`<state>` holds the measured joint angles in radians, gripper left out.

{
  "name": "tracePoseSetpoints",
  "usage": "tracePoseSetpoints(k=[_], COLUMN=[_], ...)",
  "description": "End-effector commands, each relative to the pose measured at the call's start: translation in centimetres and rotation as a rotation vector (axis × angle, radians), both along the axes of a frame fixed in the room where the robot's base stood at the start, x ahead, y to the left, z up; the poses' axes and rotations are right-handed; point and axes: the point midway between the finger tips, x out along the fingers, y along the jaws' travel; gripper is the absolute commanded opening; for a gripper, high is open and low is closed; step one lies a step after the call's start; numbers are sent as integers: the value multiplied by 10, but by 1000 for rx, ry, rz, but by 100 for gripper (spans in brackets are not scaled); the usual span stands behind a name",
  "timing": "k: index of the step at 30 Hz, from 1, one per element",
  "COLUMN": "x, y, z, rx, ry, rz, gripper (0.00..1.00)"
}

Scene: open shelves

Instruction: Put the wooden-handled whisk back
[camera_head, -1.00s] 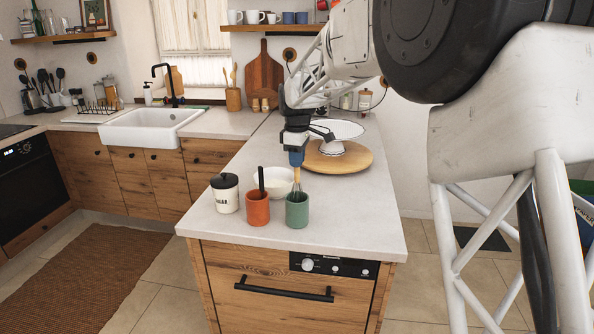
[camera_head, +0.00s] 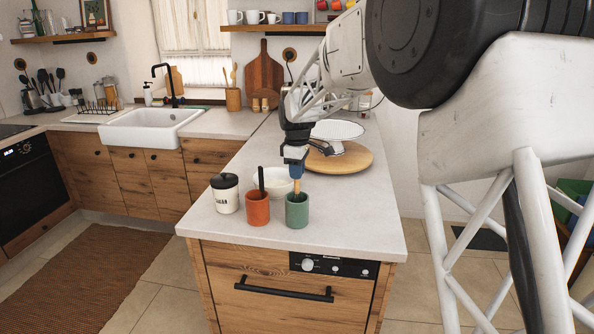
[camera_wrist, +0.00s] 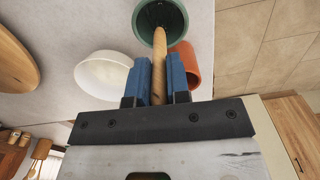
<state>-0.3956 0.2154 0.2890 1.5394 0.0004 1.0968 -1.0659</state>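The whisk's wooden handle (camera_wrist: 159,66) is between the two blue fingers of my gripper (camera_wrist: 160,80), which look closed against it. In the head view my gripper (camera_head: 296,171) is directly above the green cup (camera_head: 297,212). Only a short piece of the handle (camera_head: 297,187) shows between the fingers and the rim. The whisk's wire end is hidden inside the cup, which also shows in the wrist view (camera_wrist: 178,18). The whisk looks near upright. I cannot tell whether it touches the cup's bottom.
An orange cup (camera_head: 258,211) with a black-handled utensil stands just left of the green cup. A white bowl (camera_head: 272,178) is close behind, and a lidded white jar (camera_head: 227,197) is farther left. A round wooden board (camera_head: 350,162) lies behind right. The counter's right front is clear.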

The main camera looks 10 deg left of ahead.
Motion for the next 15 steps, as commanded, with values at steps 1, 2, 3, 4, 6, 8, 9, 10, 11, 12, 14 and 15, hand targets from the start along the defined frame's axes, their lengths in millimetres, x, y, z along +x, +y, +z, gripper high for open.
tracePoseSetpoints(k=[1,2,3,4,6,8,9,10,11,12,14,15], x=[0,0,0,0,0,0,0,0,0,0,0,0], y=[0,0,0,0,0,0,0,0,0,0,0,0], z=[0,0,0,0,0,0,0,0,0,0,1,2], rx=[0,0,0,0,0,0,0,0,0,0,0,0], ry=[0,0,0,0,0,0,0,0,0,0,0,0], rz=[0,0,0,0,0,0,0,0,0,0,0,0], gripper=[25,29,36,40,41,41,41,41,41,41,41,41])
